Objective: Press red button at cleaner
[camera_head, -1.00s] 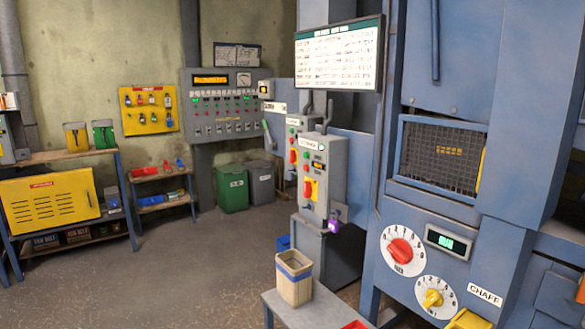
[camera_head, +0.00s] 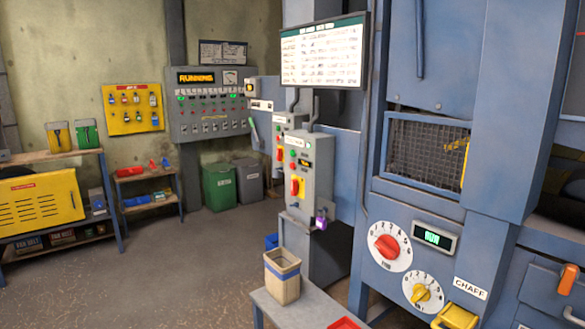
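Two grey control boxes stand one behind the other in the middle of the view. The nearer box (camera_head: 319,172) has a green button, a red button (camera_head: 293,166) below it, a small lit display, and a red lever on a yellow plate (camera_head: 298,187). A purple padlock (camera_head: 321,219) hangs at its lower right. The farther box (camera_head: 280,130) is partly hidden behind it and also shows green and red on its face. Their labels are too small to read surely. A large blue machine (camera_head: 440,235) with a red dial and a yellow dial stands at right. My gripper is not in view.
A low grey bench (camera_head: 305,305) holding a tan bin (camera_head: 282,276) stands in front of the boxes. A large wall panel (camera_head: 210,105) with a display reading RUNNING is at the back. Shelves (camera_head: 50,205) stand at left. The floor (camera_head: 180,270) at left centre is clear.

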